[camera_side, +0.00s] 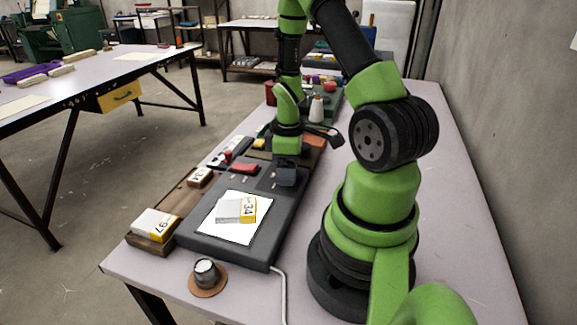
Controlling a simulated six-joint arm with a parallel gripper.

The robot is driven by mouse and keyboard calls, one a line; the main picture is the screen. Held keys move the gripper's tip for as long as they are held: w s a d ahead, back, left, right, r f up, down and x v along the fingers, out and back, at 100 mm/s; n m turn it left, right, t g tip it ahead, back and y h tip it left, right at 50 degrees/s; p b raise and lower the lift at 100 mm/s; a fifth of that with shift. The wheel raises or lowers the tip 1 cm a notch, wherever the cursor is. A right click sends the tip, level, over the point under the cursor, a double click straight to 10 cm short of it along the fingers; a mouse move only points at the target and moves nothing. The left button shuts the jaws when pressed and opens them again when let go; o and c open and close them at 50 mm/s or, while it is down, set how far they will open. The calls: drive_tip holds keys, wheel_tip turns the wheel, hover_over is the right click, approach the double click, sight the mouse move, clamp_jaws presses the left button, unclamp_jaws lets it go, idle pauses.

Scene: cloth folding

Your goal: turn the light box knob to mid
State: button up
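The light box looks to be the dark grey slab (225,248) near the front of the table, with a white sheet or panel (237,233) on top. A white and yellow block marked 34 (236,210) lies on the white area. My gripper (287,182) points down over the slab's back right part, behind the white area. Its dark fingers are small and I cannot tell whether they are open or shut, or whether they touch the surface. I cannot make out a knob on the slab; part of its surface is hidden behind my gripper.
A metal cup-like piece (206,272) stands on a brown disc at the table's front edge. A block marked 97 (156,223) sits left of the slab. Small blocks, a white spool (316,107) and tools crowd the back. A pale cable (281,290) runs from the slab.

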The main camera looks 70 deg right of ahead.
drive_tip(key=c, duration=0.7)
drive_tip(key=shift+m, duration=0.4)
drive_tip(key=m, duration=1)
drive_tip(key=shift+m, duration=0.4)
drive_tip(key=o, duration=0.9)
drive_tip(key=shift+o, duration=0.2)
drive_tip(key=shift+a, duration=0.1)
